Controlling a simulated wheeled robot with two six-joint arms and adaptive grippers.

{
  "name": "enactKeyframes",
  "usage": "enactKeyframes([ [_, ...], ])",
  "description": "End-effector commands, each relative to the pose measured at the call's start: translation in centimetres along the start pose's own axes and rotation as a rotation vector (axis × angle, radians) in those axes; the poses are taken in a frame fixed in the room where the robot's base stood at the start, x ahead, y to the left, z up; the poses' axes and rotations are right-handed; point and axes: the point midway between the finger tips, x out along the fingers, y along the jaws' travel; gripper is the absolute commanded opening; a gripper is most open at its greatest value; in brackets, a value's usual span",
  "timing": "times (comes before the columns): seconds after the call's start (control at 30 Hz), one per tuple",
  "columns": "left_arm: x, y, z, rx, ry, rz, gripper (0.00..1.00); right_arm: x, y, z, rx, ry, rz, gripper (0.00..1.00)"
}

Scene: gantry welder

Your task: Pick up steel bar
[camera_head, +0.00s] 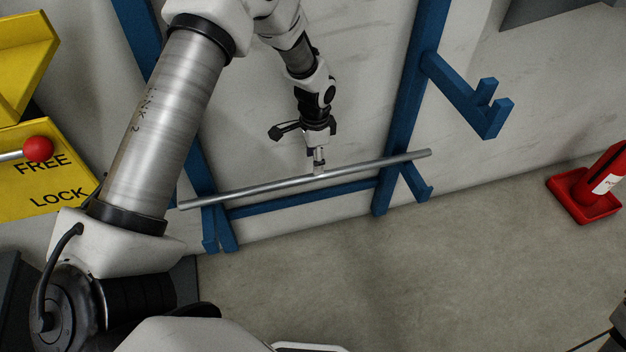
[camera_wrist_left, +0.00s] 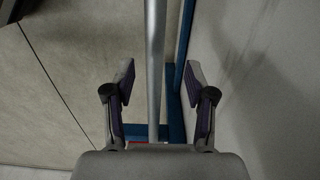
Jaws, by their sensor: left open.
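The steel bar (camera_head: 255,188) is a long, thin grey rod. It lies across the lower arms of a blue wall rack (camera_head: 396,140), tilted in the picture with its right end higher. My left gripper (camera_head: 318,163) is at the bar, near its middle. In the left wrist view the bar (camera_wrist_left: 155,55) runs lengthwise between the two spread fingers of the left gripper (camera_wrist_left: 158,82), with a gap on each side. The left gripper is open. How deep the bar sits between the fingers is hard to tell. My right gripper does not show.
A higher blue rack arm (camera_head: 465,95) juts out at the right, empty. The pale wall (camera_head: 350,60) is close behind the bar. A red extinguisher in a red tray (camera_head: 570,205) stands at the right. A yellow lock panel (camera_head: 45,175) is at the left. The floor (camera_head: 400,270) in front is clear.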

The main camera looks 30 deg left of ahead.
Motion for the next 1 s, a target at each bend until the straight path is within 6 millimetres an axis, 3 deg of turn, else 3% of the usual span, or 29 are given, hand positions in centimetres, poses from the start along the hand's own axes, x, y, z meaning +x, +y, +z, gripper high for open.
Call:
enactKeyframes([
  [0.3, 5.2, 0.7, 0.7, 0.000, -0.001, 0.001, 0.55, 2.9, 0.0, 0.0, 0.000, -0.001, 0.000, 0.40],
  [0.53, 5.2, 0.7, 0.6, 0.000, 0.000, 0.000, 0.55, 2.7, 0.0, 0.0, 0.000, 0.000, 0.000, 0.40],
  [0.7, 5.2, 0.7, 0.6, 0.000, -0.001, 0.001, 0.00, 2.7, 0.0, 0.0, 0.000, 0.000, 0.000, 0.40],
  [1.0, 5.2, 0.7, 0.6, -0.001, 0.000, 0.000, 0.00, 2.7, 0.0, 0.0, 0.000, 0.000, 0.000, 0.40],
])
